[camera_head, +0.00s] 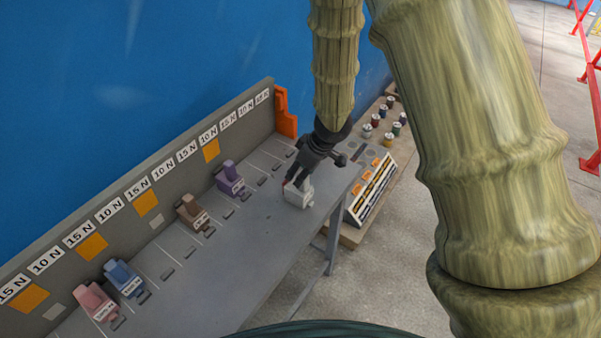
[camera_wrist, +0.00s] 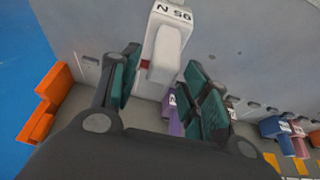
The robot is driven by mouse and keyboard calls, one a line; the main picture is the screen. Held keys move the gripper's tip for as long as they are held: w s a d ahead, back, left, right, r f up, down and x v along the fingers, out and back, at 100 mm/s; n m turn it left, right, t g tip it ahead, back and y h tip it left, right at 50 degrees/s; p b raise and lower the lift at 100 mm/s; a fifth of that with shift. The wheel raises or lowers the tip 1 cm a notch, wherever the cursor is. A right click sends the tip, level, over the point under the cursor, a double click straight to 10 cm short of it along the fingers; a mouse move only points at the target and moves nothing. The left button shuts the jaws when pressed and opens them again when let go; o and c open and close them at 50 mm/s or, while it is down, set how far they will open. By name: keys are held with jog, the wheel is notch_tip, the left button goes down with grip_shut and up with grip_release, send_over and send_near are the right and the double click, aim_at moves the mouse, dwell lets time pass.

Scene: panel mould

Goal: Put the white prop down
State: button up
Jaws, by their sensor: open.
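The white prop (camera_head: 298,195) stands on the grey table (camera_head: 235,255) near its right front edge in the head view. My gripper (camera_head: 296,181) is right above it, pointing down. In the wrist view the white prop (camera_wrist: 167,52) shows between the two green-padded fingers of my gripper (camera_wrist: 162,62), with a gap on each side. Its label, upside down there, seems to read "95 N". The fingers are apart and do not grip it. The head view hides part of the prop behind the fingers.
Purple (camera_head: 229,178), brown (camera_head: 191,212), blue (camera_head: 122,278) and pink (camera_head: 95,302) props stand along the labelled back panel (camera_head: 172,170). An orange bracket (camera_head: 285,112) ends the panel. A side bench (camera_head: 369,185) holds several small cans. The table's middle is bare.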

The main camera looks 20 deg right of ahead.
jog(key=p+v, duration=0.2)
jog(key=v, duration=0.8)
jog(key=shift+r, duration=0.35)
jog(key=shift+s, duration=0.1)
